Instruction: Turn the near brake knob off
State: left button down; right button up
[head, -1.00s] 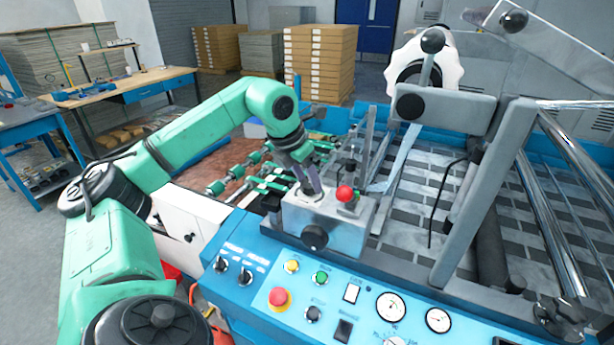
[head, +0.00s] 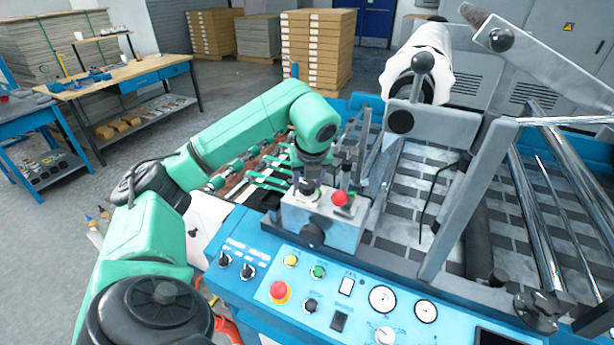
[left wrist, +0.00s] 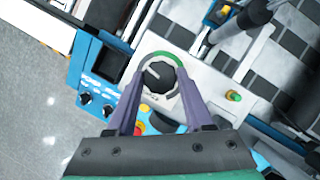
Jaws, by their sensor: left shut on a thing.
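The near brake knob is a round black knob (left wrist: 158,75) on a white dial with a green arc, in the left wrist view. A pale mark shows on its face. It sits on top of a grey metal box (head: 338,228) at the machine's near edge. My left gripper (left wrist: 161,74) comes down over the box, its two purple-grey fingers on either side of the knob and shut on it. In the head view my left gripper (head: 311,178) points down at the box top, and its fingertips are hard to make out. My right gripper is in neither view.
A red button (head: 340,198) stands on the box beside the gripper. Another black knob (head: 312,235) is on the box's front. The blue control panel (head: 260,262) with buttons and gauges lies in front. Machine rollers and a steel frame stand to the right.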

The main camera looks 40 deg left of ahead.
pick_arm(q)
jog(key=n+p, duration=0.1)
jog(key=n, duration=0.1)
jog(key=n+g, duration=0.1)
jog(key=n, duration=0.1)
jog(key=shift+w+r+n+g+y+p, duration=0.15)
jog(key=shift+r+n+g+y+p, duration=0.05)
jog(key=shift+n+g+y+p, duration=0.15)
jog(key=n+g+p, duration=0.1)
jog(key=n+p, duration=0.1)
jog(key=n, duration=0.1)
jog(key=shift+w+n+p, duration=0.1)
jog(key=shift+n+p, duration=0.15)
jog(key=shift+p, duration=0.1)
jog(key=shift+f+n+g+p, duration=0.1)
jog(key=shift+n+g+p, duration=0.25)
jog(key=shift+n, duration=0.15)
jog(key=shift+c, duration=1.4)
grip_release()
jog(key=shift+f, duration=0.1)
